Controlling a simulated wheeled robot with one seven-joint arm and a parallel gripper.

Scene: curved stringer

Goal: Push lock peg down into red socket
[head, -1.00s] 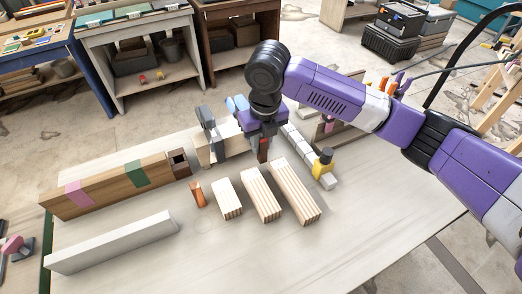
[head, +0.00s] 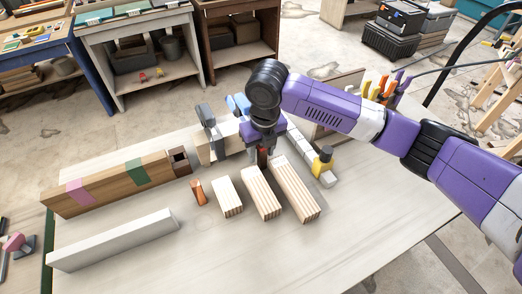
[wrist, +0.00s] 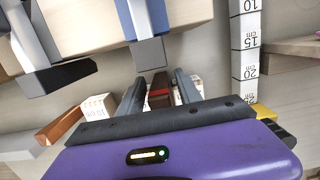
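My gripper (head: 263,150) points down over the middle of the workbench, behind the striped wood blocks. It is shut on a dark brown peg (head: 262,158), which shows below the fingers. In the wrist view the peg (wrist: 158,84) has a red band and sits between the two grey fingers. A long wooden beam (head: 110,184) with pink and green bands lies at left and ends in a dark square opening (head: 180,160). I cannot make out a red socket.
Striped wood blocks (head: 262,193) stand just in front of my gripper. A grey clamp (head: 207,118) and a blue clamp (wrist: 150,30) rise close behind it. A white ruler (wrist: 244,60) and a yellow item (head: 323,160) are at right. A pale bar (head: 112,240) lies front left.

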